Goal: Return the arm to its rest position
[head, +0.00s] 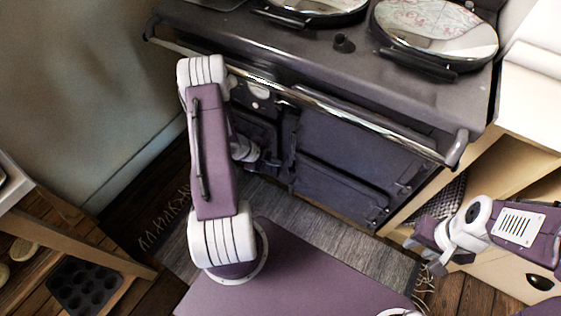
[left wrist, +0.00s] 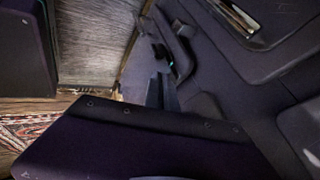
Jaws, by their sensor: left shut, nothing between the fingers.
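My left arm (head: 212,145) rises from my purple base and bends over at the top, near the front rail of the dark range cooker (head: 345,150). Its forearm hangs behind the upper link, which hides part of it. My left gripper (head: 268,160) is low in front of the cooker's left doors, shut and empty. In the left wrist view, dark cooker-like panels and a latch-like part are close, but the view is dim. My right gripper (head: 432,246) is at the right, beside the pale cabinet; its finger opening is unclear.
A steel rail (head: 330,108) runs along the cooker front. Round hob lids (head: 435,35) are on top. A grey fringed rug (head: 300,215) lies on the floor. A wooden shelf unit with a muffin tin (head: 84,285) stands at lower left. A pale cabinet (head: 525,175) is at right.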

